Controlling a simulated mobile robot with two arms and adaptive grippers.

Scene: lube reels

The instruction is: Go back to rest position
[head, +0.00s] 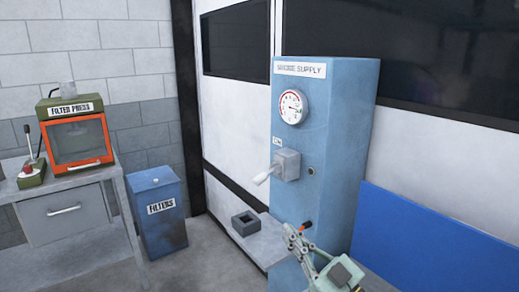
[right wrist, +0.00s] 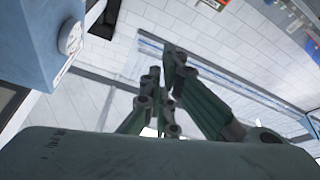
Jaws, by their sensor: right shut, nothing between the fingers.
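My right gripper (head: 291,234) is at the lower middle of the head view, in front of the lower part of the blue supply cabinet (head: 330,150). Its green-grey fingers are shut with nothing between them. In the right wrist view the fingers (right wrist: 163,88) rise from the bottom edge, and the cabinet's blue side (right wrist: 40,40) with its round gauge is at the upper left. My left gripper is not in view.
A shelf with a square holder (head: 245,223) juts left. A blue filters bin (head: 160,215) and a bench with a filter press (head: 76,135) stand left.

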